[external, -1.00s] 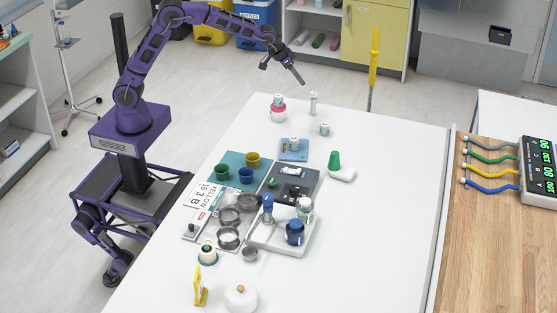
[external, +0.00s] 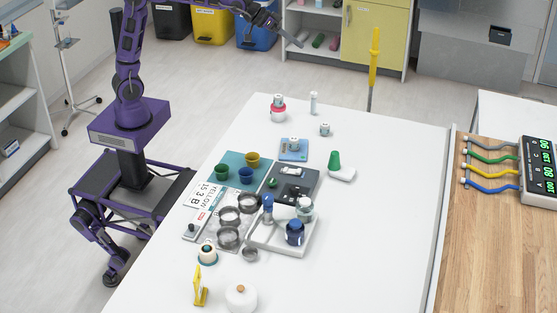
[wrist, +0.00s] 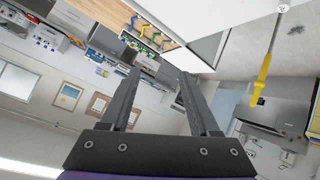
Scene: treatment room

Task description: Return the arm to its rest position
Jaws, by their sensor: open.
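My purple arm (external: 130,50) rises from its base at the left of the external view, and its upper part leaves the top of the picture. My gripper (external: 296,42) shows near the top centre, raised and well clear of the white table. In the wrist view, the two dark fingers of my gripper (wrist: 160,73) stand apart with nothing between them. The wrist camera sees the room tilted.
The white table (external: 390,200) holds cups, bottles and a white tray (external: 258,243). A yellow pole (external: 374,60) stands behind it and shows in the wrist view (wrist: 262,78). Blue (external: 258,35) and yellow bins and a yellow cabinet (external: 373,35) stand at the back.

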